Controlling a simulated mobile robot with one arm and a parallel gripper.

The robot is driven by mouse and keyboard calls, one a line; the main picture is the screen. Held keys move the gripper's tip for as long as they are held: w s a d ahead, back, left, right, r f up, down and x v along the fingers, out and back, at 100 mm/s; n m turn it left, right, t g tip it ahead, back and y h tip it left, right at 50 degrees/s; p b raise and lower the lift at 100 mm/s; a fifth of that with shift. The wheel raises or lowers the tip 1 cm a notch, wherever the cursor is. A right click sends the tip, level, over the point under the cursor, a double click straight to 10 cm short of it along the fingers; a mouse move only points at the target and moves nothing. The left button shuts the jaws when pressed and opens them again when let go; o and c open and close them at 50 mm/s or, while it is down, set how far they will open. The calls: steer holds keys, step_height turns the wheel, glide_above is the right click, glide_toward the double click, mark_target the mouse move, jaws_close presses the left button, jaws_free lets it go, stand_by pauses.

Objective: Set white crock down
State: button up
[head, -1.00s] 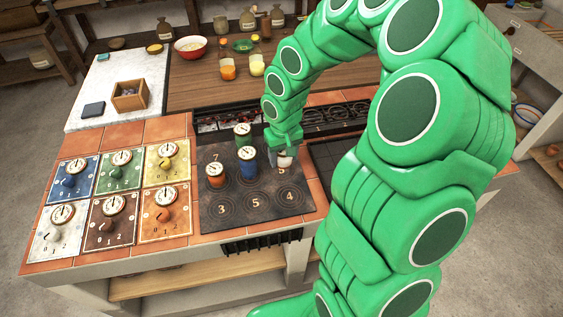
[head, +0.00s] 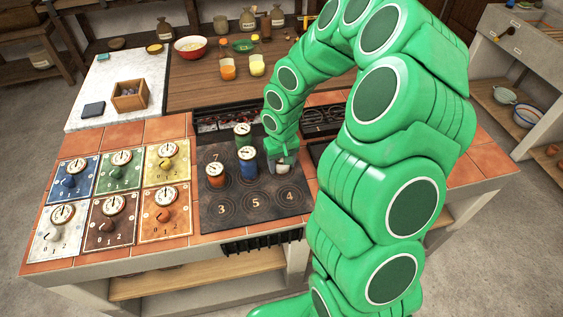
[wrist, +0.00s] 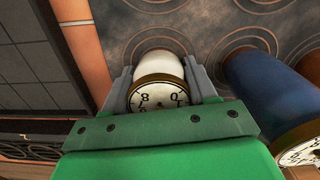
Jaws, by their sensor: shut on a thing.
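The white crock (wrist: 160,68) has a dial on its lid and sits between the two fingers of my gripper (wrist: 162,88) in the wrist view. The fingers are shut on it. In the head view my gripper (head: 283,158) is over the right side of the dark stove top (head: 257,215). Only a small part of the crock (head: 282,168) shows below the gripper there. I cannot tell whether its base touches the stove. The blue crock (head: 248,165) stands close to its left, and also shows at the right of the wrist view (wrist: 268,92).
An orange crock (head: 216,176) and a green crock (head: 242,138) stand on the stove's left and back. The front rings, marked 3, 5 and 4, are clear. Panels with knobs and dials (head: 115,200) lie to the left.

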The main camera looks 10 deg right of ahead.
steer(key=shift+f, duration=0.15)
steer(key=o, duration=1.2)
steer(key=shift+o, duration=0.2)
